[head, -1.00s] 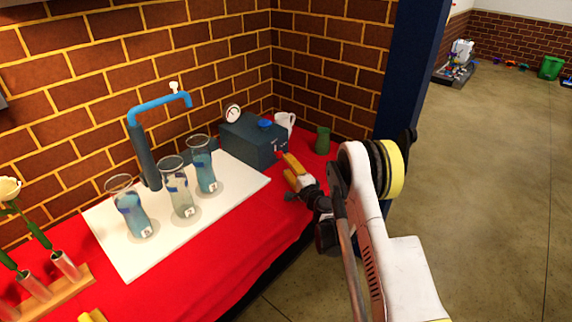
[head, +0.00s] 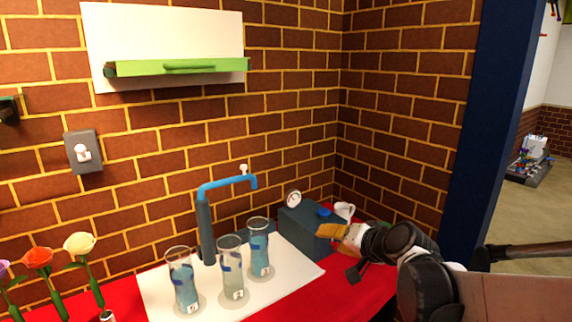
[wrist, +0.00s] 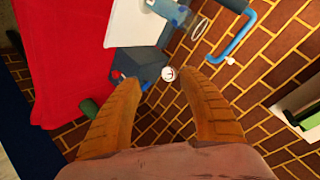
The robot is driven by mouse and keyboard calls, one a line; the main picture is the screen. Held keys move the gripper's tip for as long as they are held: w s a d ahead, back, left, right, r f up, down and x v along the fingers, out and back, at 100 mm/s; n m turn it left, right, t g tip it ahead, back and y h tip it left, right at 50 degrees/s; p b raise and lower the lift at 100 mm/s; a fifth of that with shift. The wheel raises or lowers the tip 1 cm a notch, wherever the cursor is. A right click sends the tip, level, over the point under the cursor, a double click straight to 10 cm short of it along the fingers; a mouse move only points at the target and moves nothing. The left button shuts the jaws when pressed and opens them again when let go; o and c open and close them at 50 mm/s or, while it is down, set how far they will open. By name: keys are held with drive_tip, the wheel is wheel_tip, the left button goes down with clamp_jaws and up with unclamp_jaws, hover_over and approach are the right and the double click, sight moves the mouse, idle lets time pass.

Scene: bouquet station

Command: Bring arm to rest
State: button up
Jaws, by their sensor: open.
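My gripper (head: 330,231) is at the right end of the red table, close to the front of the dark blue box in the head view. In the wrist view my gripper (wrist: 168,82) shows two orange-brown fingers spread apart with nothing between their tips. The blue box (head: 303,226) has a round white gauge (head: 293,198) on top and a blue knob (head: 324,212). The gauge also shows in the wrist view (wrist: 168,74), beyond the fingertips. I cannot tell whether a finger touches the box.
Three glass vases (head: 183,282) with bluish water stand on a white board (head: 300,283) below a blue tap (head: 228,184). A green shelf (head: 178,68) hangs on the brick wall. Several flowers (head: 80,244) stand at left.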

drive_tip(key=s+d+f+n+g+h, duration=0.1)
drive_tip(key=s+d, duration=0.1)
drive_tip(key=s, duration=0.7)
drive_tip(key=s+d+f+n+g+h, duration=0.1)
drive_tip(key=s+d+h, duration=0.1)
drive_tip(key=s, duration=0.7)
drive_tip(key=s+d+f+n+g+h, duration=0.1)
drive_tip(key=s+d+f+n+h, duration=0.1)
drive_tip(key=s, duration=0.7)
drive_tip(key=shift+s+d+g, duration=0.3)
drive_tip(key=shift+s+d, duration=0.05)
drive_tip(key=shift+d, duration=0.05)
drive_tip(key=shift+f, duration=0.1)
